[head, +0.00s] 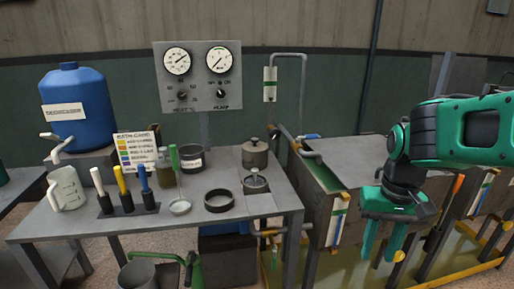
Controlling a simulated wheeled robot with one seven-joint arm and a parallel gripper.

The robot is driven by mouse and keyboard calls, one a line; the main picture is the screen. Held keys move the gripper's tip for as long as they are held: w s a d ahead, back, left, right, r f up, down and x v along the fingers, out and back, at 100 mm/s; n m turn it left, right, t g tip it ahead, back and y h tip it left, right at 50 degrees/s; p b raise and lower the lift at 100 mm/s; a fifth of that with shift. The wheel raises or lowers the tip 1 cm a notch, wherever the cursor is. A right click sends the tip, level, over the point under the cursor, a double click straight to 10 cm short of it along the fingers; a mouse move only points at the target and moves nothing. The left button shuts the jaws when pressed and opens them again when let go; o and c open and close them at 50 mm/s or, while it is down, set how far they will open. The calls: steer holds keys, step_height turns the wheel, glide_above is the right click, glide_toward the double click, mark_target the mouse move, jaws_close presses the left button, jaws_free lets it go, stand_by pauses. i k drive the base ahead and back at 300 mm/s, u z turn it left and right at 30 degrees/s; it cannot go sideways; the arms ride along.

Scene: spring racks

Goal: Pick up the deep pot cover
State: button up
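A round grey lidded pot (255,157) with a small knob on its cover (255,143) stands at the back right of the grey worktable (270,205). In front of it, a lower round metal piece with a knobbed top (255,181) sits on a lighter square. I cannot tell for certain which of the two is the deep pot cover. My gripper (378,258) hangs to the right of the table, fingers pointing down and spread apart with nothing between them. It is well clear of both covers.
A gauge panel (199,77) stands behind. Tanks (318,197) with pipes lie to the right.

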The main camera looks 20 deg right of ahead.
mark_target(255, 152)
steer(key=u, duration=0.05)
steer(key=i, duration=1.15)
steer(key=u, duration=0.05)
